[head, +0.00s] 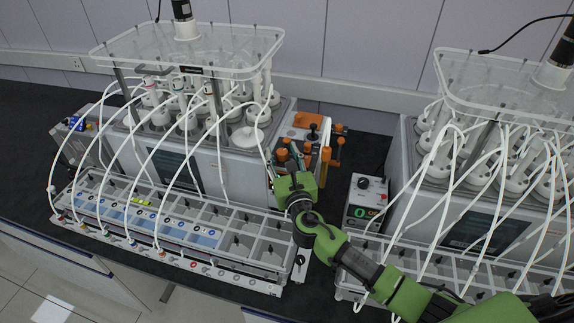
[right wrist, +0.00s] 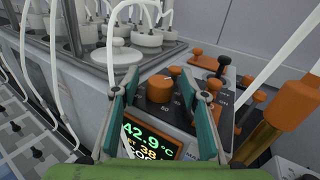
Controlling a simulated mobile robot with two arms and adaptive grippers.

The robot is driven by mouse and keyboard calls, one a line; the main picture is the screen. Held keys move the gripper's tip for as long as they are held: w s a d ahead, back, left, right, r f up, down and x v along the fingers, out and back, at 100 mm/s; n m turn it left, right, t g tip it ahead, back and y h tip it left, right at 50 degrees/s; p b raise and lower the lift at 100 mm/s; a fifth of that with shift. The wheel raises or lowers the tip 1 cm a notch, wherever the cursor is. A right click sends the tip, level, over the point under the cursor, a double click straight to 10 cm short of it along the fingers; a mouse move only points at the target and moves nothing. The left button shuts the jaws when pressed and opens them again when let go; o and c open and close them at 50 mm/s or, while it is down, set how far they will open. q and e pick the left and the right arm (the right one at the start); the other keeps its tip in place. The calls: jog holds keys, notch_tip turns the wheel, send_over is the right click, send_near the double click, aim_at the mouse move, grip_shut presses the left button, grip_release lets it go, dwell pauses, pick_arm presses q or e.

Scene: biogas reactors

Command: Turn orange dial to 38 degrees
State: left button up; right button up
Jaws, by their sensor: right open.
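My right gripper (right wrist: 159,76) is open, with one teal finger on each side of the dial. Whether the fingers touch it I cannot tell. Below the dial, a display (right wrist: 150,140) reads 42.9 °C in green and 38 in yellow; its lower part is hidden by my gripper. In the head view my right gripper (head: 290,163) reaches to the panel beside the left reactor unit. My left gripper is not in view.
White tubes hang around the left reactor unit (head: 232,170). A small box with a black knob (head: 366,203) stands right of my arm.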

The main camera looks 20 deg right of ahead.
jog(key=s, duration=1)
jog(key=shift+s+a, duration=0.35)
jog(key=shift+a, duration=0.1)
